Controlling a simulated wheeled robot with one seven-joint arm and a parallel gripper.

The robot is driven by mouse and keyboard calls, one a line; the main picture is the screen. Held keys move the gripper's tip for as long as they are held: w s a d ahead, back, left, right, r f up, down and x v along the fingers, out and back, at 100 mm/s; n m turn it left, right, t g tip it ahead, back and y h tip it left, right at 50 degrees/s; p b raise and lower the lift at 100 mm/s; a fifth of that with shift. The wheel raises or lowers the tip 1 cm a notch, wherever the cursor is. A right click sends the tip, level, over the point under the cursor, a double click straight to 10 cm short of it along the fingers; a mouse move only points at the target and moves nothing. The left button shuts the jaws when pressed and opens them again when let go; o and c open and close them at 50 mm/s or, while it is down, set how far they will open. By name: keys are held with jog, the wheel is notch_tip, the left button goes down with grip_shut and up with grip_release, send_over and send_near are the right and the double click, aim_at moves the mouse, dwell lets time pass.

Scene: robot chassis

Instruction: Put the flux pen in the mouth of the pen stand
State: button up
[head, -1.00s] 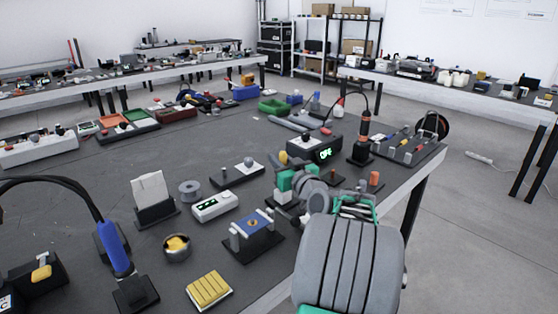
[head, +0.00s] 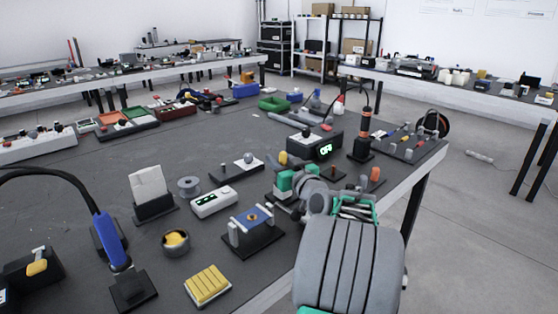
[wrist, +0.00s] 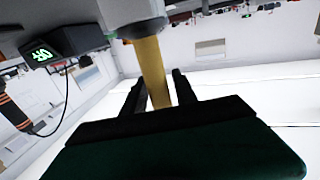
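In the wrist view my gripper (wrist: 157,88) shows two black fingers, one on each side of a yellow rod (wrist: 154,72). A light gap shows beside the right finger, and I cannot tell whether the fingers grip the rod. In the head view a yellow end (head: 283,158) stands above green parts at my arm's end, and my fingers are not clear there. I cannot pick out the pen stand for certain.
A black station with a lit green display (head: 322,148) and an upright orange-handled iron (head: 365,125) stand beyond my gripper. A rack with several tools (head: 405,140) is at the table's right. A blue-topped fixture (head: 251,219) is close on the left.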

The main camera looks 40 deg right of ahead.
jog(key=shift+o, duration=1)
jog(key=v, duration=0.7)
jog(key=shift+s, duration=0.4)
jog(key=shift+a, duration=0.1)
notch_tip(320, 180, up, 10)
jog(key=p, duration=0.4)
jog(key=shift+p, duration=0.35)
